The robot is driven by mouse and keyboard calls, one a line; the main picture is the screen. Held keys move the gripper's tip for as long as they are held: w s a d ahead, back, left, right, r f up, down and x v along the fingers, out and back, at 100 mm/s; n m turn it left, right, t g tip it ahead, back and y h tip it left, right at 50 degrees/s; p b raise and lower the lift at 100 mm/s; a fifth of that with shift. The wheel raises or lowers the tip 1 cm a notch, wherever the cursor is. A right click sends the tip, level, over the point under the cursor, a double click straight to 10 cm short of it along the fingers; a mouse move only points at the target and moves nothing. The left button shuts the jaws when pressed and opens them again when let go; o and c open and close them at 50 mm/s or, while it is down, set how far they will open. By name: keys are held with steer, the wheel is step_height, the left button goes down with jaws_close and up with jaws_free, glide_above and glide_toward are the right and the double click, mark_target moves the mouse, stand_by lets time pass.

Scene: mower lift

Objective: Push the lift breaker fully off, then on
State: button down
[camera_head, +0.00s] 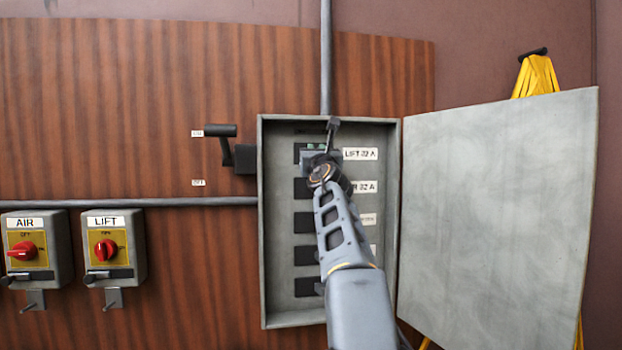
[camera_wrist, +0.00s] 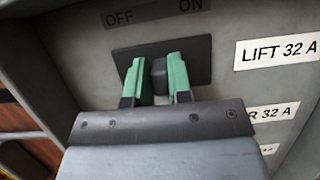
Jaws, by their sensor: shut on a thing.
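The lift breaker (camera_wrist: 158,72) is a dark toggle in a black plate at the top of the breaker column, beside the label LIFT 32 A (camera_wrist: 278,50). OFF is marked above its left and ON above its right. My gripper (camera_wrist: 160,78) has green fingers, one on each side of the toggle, and is shut on it. The toggle's exact position between OFF and ON is hard to tell behind the fingers. In the head view my arm reaches into the open grey box (camera_head: 262,290) and my wrist hides most of this breaker.
The box door (camera_head: 500,210) stands open to the right. Other breakers (camera_head: 304,222) sit below. A black lever handle (camera_head: 222,132) sticks out left of the box. AIR (camera_head: 26,250) and LIFT (camera_head: 106,248) switch boxes hang at lower left. A yellow object (camera_head: 536,76) stands behind the door.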

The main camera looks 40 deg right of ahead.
steer(key=n+y, duration=0.1)
steer(key=d+n+t+y, duration=0.1)
steer(key=y, duration=0.1)
steer(key=n+y, duration=0.1)
steer(key=y, duration=0.1)
steer(key=shift+s+d+f+t, duration=0.1)
steer(key=shift+s+d+t, duration=0.1)
steer(key=shift+d+t, duration=0.15)
steer(key=shift+s+d+n+t+y+p, duration=0.15)
steer(key=shift+n+y, duration=0.25)
steer(key=shift+y, duration=0.4)
steer(key=shift+w+d+n+t+y+p, duration=0.1)
steer(key=shift+d+n+y+p, duration=0.25)
steer(key=shift+y, duration=0.45)
steer(key=shift+a+n+y, duration=0.1)
steer(key=shift+n+y, duration=0.15)
steer(key=shift+y, duration=0.15)
steer(key=c, duration=1.3)
jaws_free()
steer(key=shift+s, duration=0.1)
steer(key=shift+s, duration=0.1)
steer(key=shift+b+v, duration=4.75)
steer(key=shift+v, duration=2.05)
